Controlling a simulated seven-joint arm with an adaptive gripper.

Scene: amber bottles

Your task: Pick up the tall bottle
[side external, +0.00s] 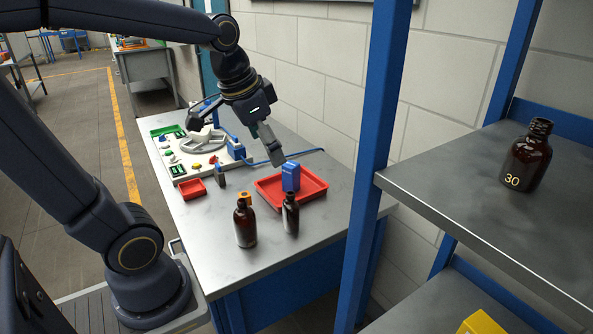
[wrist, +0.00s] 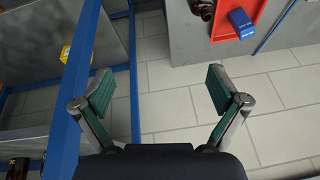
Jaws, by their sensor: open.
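Two amber bottles stand upright on the metal table in the side external view: a wider one (side external: 245,225) on the left and a slimmer one (side external: 291,213) to its right. They look close in height, so I cannot tell for certain which is the tall one. A third bottle (side external: 527,158), broad and marked 30, stands on the shelf at the right. My gripper (side external: 240,143) is open and empty, raised above the table behind the two bottles. Part of an amber bottle (wrist: 202,8) shows at the top edge.
A red tray (side external: 268,194) with a blue box (side external: 290,176) is just behind the bottles. A white board with small parts fills the table's far left. A blue shelf post (side external: 378,130) rises right of the table.

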